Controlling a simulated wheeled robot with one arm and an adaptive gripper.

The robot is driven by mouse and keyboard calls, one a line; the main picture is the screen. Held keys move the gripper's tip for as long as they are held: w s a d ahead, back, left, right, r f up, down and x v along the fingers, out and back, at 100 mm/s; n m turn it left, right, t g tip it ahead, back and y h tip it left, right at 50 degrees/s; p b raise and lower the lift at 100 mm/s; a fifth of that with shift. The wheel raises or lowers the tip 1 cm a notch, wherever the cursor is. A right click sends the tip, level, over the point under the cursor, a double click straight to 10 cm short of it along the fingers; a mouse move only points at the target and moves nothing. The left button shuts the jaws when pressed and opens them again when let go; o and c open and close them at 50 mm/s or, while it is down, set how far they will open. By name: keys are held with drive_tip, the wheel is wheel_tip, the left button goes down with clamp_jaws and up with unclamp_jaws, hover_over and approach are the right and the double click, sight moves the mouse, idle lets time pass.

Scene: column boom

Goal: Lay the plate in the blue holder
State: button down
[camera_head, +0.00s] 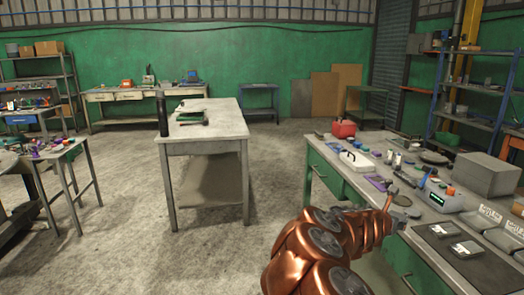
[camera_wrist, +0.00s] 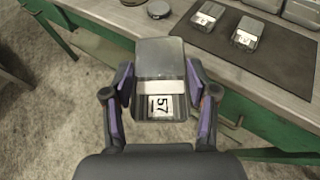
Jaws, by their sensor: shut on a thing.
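My gripper (camera_wrist: 160,76) is shut on a grey, flat, box-like piece (camera_wrist: 160,58) with a white label reading 57, taken here as the plate. One purple-lined finger presses on each side of it. It is held above the floor by the workbench's front edge. In the head view my gripper (camera_head: 402,213) is small at the front edge of the right workbench, and the held piece cannot be made out there. The blue holder cannot be told for sure in either view; small blue items lie on the workbench.
The green workbench (camera_head: 327,178) is crowded. A dark mat (camera_head: 470,270) bears two small labelled pieces (camera_head: 467,249). A pale device with a green display (camera_head: 440,197), a grey box (camera_head: 487,173) and a red case (camera_head: 343,128) stand there. Open floor lies left of the bench.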

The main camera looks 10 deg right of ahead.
drive_tip(key=w+a+r+n+t+y+p, duration=0.1)
drive_tip(key=a+r+n+t+y+p, duration=0.1)
drive_tip(key=a, duration=1.2)
drive_tip(key=w+a+r+n+t+y+p, duration=0.1)
drive_tip(key=a+r+n+t+y+p, duration=0.2)
drive_tip(key=a, duration=1.2)
wheel_tip(320, 180, up, 4)
drive_tip(key=shift+w+f+n+y, duration=0.25)
drive_tip(key=shift+w+n+y, duration=0.15)
drive_tip(key=shift+n+y, duration=0.7)
drive_tip(key=shift+a, duration=0.2)
